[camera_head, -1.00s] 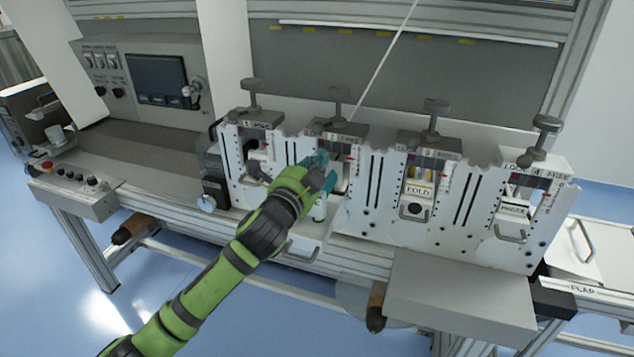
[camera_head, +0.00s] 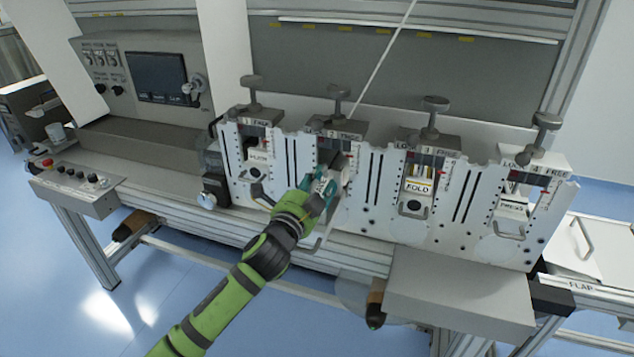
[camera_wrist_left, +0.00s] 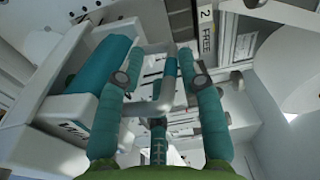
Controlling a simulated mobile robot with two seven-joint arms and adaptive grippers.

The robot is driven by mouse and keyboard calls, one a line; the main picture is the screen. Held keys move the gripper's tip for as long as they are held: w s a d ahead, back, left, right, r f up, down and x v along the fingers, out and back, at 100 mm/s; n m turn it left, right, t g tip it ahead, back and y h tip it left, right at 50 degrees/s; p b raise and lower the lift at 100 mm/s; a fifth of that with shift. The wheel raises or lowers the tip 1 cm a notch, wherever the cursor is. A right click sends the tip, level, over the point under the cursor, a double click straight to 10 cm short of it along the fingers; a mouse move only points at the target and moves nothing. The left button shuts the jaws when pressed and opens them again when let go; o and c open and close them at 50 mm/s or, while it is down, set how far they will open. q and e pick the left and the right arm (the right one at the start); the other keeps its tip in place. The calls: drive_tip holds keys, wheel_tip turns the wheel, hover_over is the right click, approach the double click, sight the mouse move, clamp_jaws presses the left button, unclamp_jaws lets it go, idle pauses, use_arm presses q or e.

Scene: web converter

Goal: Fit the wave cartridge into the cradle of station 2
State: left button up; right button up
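Station 2 (camera_head: 363,182) is the second white bay from the left, with a lock plate above its opening. My left gripper (camera_head: 326,186) is at the front of this bay, its teal fingers apart. In the left wrist view a grey bar handle (camera_wrist_left: 165,92) runs between the fingers (camera_wrist_left: 160,58); whether they press on it I cannot tell. A white part with a partly hidden label starting with "W" (camera_wrist_left: 70,130), seemingly the wave cartridge, lies left of the fingers. A grey handle (camera_head: 320,240) hangs below the gripper. The gripper hides much of the cradle. My right gripper is out of view.
Station 1 (camera_head: 232,160) is to the left; station 3 (camera_head: 390,215) with a FOLD cartridge (camera_head: 418,186) and station 4 (camera_head: 482,240) are to the right. Clamp knobs (camera_head: 341,92) stand above the bays. A grey box (camera_head: 460,300) juts out at the lower right.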

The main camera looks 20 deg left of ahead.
use_arm(q)
drive_tip(key=s+b, duration=0.1)
drive_tip(key=s, duration=0.6)
drive_tip(key=s+a+b, duration=0.1)
drive_tip(key=s, duration=0.3)
drive_tip(key=shift+a+f+b, duration=0.1)
drive_tip(key=shift+f+b, duration=0.15)
drive_tip(key=shift+b, duration=0.1)
drive_tip(key=shift+s+a+r, duration=0.1)
drive_tip(key=shift+s, duration=0.35)
